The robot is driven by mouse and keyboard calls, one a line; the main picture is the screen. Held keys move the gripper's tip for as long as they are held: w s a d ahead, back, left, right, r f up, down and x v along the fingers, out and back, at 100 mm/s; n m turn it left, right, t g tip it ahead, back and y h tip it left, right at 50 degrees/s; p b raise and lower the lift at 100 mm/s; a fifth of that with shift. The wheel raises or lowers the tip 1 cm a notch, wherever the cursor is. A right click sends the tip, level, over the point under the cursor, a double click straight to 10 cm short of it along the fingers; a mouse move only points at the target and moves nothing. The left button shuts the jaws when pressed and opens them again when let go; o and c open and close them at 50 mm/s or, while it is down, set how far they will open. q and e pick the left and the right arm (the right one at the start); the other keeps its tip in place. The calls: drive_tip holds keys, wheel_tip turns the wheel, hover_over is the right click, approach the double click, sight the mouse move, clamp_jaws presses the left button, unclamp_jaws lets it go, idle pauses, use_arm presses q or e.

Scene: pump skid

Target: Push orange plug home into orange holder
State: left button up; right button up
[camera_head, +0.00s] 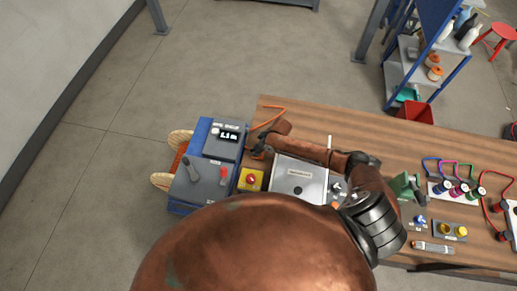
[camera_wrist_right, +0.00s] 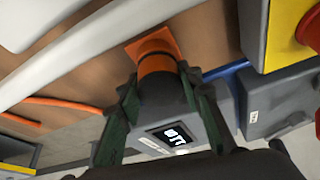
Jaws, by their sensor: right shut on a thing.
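In the right wrist view, my right gripper (camera_wrist_right: 160,84) is shut on the orange plug (camera_wrist_right: 157,66), which has a dark body and an orange band. The plug's front end meets the square orange holder (camera_wrist_right: 155,42). How deep it sits inside cannot be told. In the head view, my right arm reaches left across the table, with the gripper (camera_head: 261,150) beside the blue-grey pump unit. The plug and holder are not clear there, being small and partly covered by the gripper. My left gripper is not in view.
The pump unit with a lit display (camera_head: 229,136) stands close to the gripper. A yellow box with a red button (camera_head: 251,180) and a silver box (camera_head: 299,178) are near my arm. An orange cable (camera_head: 270,120) lies on the table. Coloured cables and plugs (camera_head: 459,188) sit at right.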

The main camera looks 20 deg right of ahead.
drive_tip(key=shift+s+f, duration=0.1)
drive_tip(key=o, duration=1.4)
drive_tip(key=v, duration=1.2)
